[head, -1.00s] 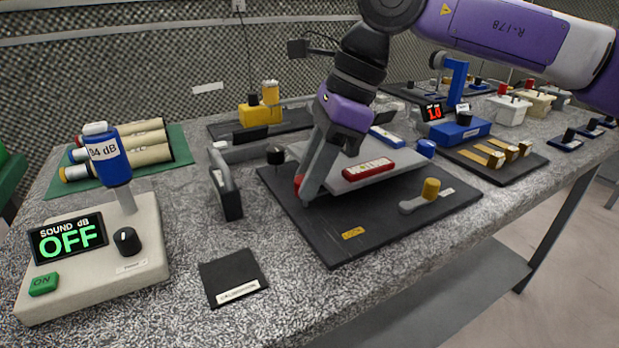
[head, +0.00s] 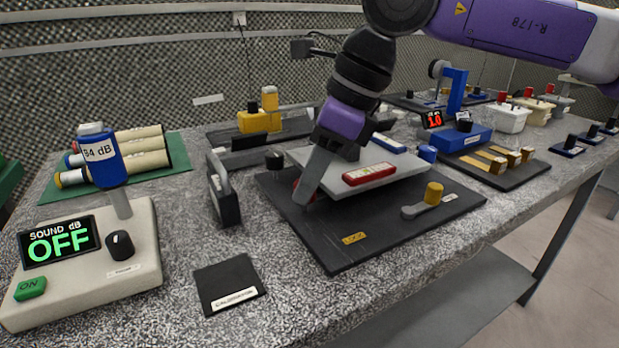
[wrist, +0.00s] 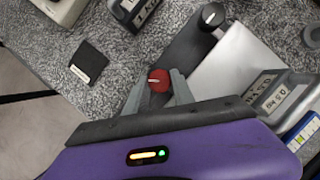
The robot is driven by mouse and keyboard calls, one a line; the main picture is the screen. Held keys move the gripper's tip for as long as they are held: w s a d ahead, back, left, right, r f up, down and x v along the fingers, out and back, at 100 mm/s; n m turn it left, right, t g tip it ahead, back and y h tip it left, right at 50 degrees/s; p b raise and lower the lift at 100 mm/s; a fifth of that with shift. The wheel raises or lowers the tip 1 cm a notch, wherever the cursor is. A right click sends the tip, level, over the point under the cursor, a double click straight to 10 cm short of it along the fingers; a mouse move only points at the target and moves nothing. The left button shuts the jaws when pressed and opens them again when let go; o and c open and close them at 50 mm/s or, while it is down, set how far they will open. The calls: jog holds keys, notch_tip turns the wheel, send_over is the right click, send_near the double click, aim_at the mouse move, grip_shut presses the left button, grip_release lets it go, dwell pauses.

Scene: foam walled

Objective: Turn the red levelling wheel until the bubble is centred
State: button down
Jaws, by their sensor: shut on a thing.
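The red levelling wheel (wrist: 159,80) sits between my two fingertips in the wrist view, with a pale mark on its top. My gripper (wrist: 160,86) is shut on it, one finger on each side. In the head view my gripper (head: 303,194) reaches down at the left corner of the grey plate (head: 410,172), and the finger hides most of the wheel. A red level vial (head: 369,173) with a yellow-green window lies on the plate's front; its bubble is too small to place. A blue vial (head: 388,142) lies farther back on the plate.
The plate stands on a black base (head: 345,255) with a yellow-knobbed lever (head: 432,193) at right. A black knob (head: 274,160) and a handled dark block (head: 224,190) stand close at left. A sound meter (head: 85,270) and black mat (head: 229,284) are front left.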

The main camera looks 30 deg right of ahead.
jog(key=shift+d, duration=0.1)
jog(key=c, duration=1.1)
grip_release()
jog(key=shift+o, duration=0.2)
